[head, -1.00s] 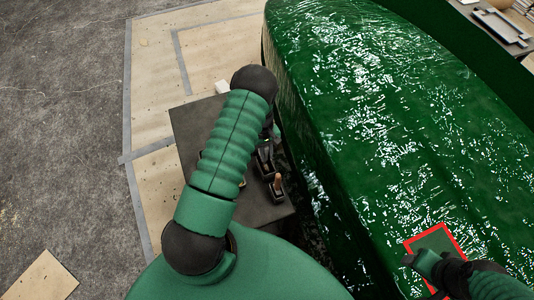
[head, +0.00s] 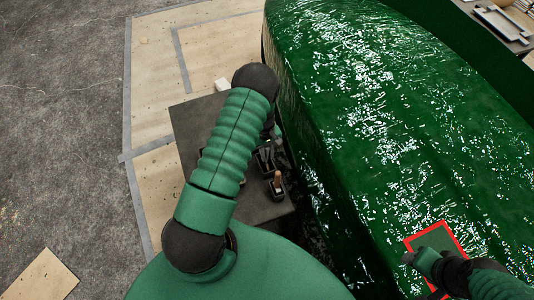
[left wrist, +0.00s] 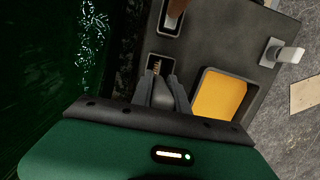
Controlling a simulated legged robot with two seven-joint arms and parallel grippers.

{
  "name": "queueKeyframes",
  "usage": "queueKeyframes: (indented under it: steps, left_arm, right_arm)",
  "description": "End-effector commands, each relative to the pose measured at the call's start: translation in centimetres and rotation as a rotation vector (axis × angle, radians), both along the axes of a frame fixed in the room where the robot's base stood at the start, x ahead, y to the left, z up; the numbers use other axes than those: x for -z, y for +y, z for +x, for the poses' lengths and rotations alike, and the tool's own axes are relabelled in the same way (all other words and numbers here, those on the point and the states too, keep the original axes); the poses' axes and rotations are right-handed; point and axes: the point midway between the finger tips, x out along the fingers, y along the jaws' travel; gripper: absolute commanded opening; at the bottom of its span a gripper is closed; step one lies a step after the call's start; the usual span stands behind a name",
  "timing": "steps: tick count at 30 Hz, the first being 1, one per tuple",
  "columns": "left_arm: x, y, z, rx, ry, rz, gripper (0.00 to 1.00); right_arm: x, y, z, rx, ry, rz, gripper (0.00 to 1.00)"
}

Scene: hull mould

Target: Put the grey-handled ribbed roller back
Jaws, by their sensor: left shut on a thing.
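In the left wrist view my left gripper (left wrist: 158,92) is shut on the grey handle of the ribbed roller (left wrist: 163,98). A brownish ribbed part (left wrist: 155,67) shows just beyond the fingers, at a dark open-topped holder (left wrist: 162,58). I cannot tell how deep the roller sits in it. In the head view my left arm hides the gripper and the roller; the holder (head: 264,158) shows beside the arm. My right gripper (head: 410,258) is at lower right, over a red-edged green panel (head: 440,238); its jaws are unclear.
A second holder (head: 277,190) with a wooden-handled tool stands beside it on the dark stand (head: 190,122). The wrist view shows a yellow-filled tray (left wrist: 220,95) and a pale block (left wrist: 284,53). The glossy green hull (head: 370,120) borders the stand on the right.

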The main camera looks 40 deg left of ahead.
Motion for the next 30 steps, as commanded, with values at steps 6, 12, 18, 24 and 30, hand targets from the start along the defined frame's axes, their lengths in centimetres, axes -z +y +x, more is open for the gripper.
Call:
queueKeyframes:
  steps: [6, 12, 18, 24, 30]
  left_arm:
    - [1.06, 0.0, 0.0, 0.0, 0.0, 0.0, 0.0]
    - [0.94, 0.03, 0.0, 0.0, 0.0, 0.0, 0.0]
    - [0.93, 0.02, 0.01, 0.0, 0.0, 0.0, 0.42]
    - [0.92, 0.02, 0.0, 0.0, 0.0, -0.001, 0.45]
    - [0.33, 0.12, 0.11, 0.001, -0.001, 0.0, 0.45]
  right_arm:
    - [0.89, -0.01, -0.01, 0.0, 0.0, 0.0, 0.57]
    - [0.74, -0.01, 0.0, 0.0, 0.0, 0.0, 0.57]
    - [0.74, 0.0, 0.0, 0.0, 0.0, 0.0, 0.57]
    - [0.74, 0.0, 0.0, 0.0, 0.0, 0.0, 0.57]
    - [0.78, 0.0, 0.0, 0.0, 0.0, 0.0, 0.57]
